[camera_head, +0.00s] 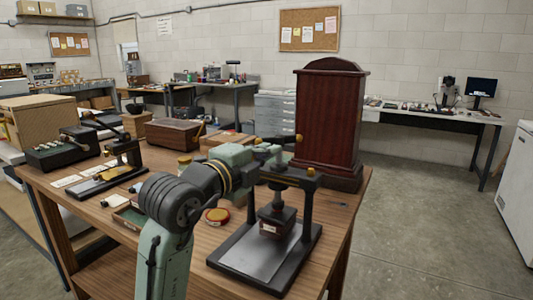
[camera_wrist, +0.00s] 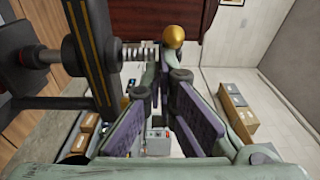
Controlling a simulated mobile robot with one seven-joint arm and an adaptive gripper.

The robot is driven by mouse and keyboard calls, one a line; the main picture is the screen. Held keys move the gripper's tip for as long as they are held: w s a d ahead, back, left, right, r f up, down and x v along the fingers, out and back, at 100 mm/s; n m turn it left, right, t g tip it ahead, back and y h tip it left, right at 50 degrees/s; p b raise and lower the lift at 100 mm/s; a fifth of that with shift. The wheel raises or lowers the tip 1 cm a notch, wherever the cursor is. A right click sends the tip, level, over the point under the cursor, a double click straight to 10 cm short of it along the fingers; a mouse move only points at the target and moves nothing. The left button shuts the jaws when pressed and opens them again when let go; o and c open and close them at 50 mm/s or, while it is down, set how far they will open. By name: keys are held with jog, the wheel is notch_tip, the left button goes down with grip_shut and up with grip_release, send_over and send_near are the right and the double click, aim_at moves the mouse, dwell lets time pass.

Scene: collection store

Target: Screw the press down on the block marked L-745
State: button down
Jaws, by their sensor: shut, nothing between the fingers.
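A black press stands on the near right of the wooden table in the head view, with two posts, a crossbar and a flat base plate (camera_head: 262,258). A dark reddish block (camera_head: 283,224) with a small pale label sits under its screw; the label is too small to read. My gripper (camera_head: 277,151) is at the top of the press, beside the handle with brass balls (camera_head: 299,139). In the wrist view my gripper (camera_wrist: 162,78) is shut and empty, with one brass ball (camera_wrist: 174,36) just past its tips. The screw thread (camera_wrist: 140,53) shows left of it.
A tall dark red wooden case (camera_head: 328,120) stands close behind the press. A second press (camera_head: 122,150) is at the table's left. A round red-rimmed dish (camera_head: 216,215) and a shallow tray (camera_head: 128,216) lie left of the press. Open floor is at the right.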

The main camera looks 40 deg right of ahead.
jog(key=shift+w+a+m+g, duration=0.1)
jog(key=shift+w+m+g, duration=0.15)
jog(key=shift+m+g, duration=0.25)
